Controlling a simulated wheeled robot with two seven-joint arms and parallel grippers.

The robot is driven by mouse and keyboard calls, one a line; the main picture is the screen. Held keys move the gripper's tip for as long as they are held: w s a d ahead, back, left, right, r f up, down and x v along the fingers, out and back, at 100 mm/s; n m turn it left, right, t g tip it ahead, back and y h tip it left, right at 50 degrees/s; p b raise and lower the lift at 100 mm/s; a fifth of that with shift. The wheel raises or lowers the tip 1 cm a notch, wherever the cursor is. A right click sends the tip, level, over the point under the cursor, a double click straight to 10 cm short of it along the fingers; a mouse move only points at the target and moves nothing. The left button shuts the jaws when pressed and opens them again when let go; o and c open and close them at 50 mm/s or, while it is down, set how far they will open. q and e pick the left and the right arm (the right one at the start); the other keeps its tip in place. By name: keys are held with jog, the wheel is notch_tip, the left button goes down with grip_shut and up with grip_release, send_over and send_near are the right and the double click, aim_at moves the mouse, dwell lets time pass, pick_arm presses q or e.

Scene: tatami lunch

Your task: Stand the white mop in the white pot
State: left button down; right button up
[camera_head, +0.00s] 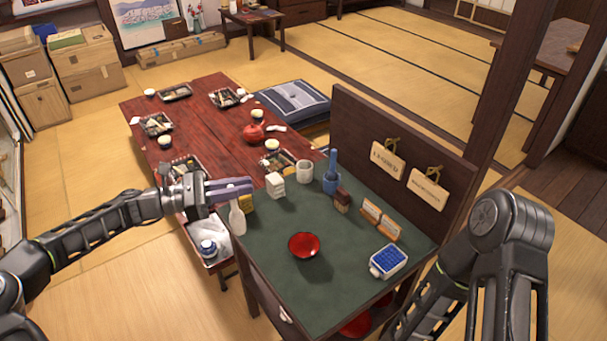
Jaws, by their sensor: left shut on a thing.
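The white mop (238,219) is below the fingers of my left gripper (232,188), at the left edge of the green-topped counter. My left gripper is shut on it near its upper end, and the mop hangs roughly upright with its wide end down. I cannot tell whether its lower end touches the counter. The white pot (304,172) stands on the counter's far side, to the right of the gripper and apart from the mop. The inside of the pot is hard to see. My right gripper is out of view; only part of the right arm shows.
A blue pot (330,184) with a blue handle in it stands just right of the white pot. A white block (275,187) and a yellow block (247,204) lie nearer the mop. A red bowl (304,245) sits mid-counter. A dark panel (350,120) rises behind.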

pick_arm(q)
jog(key=s+a+f+n+t+y, duration=0.1)
jog(key=s+a+f+n+t, duration=0.1)
jog(key=s+f, duration=0.2)
jog(key=s+a+f+n+t+y, duration=0.1)
jog(key=s+a+f+n+t, duration=0.1)
jog(key=s, duration=0.6)
notch_tip(320, 180, down, 2)
jog(key=shift+s+a+f+t+y, duration=0.2)
jog(key=shift+a+t+y, duration=0.2)
jog(key=shift+a+t, duration=0.3)
jog(key=shift+d, duration=0.1)
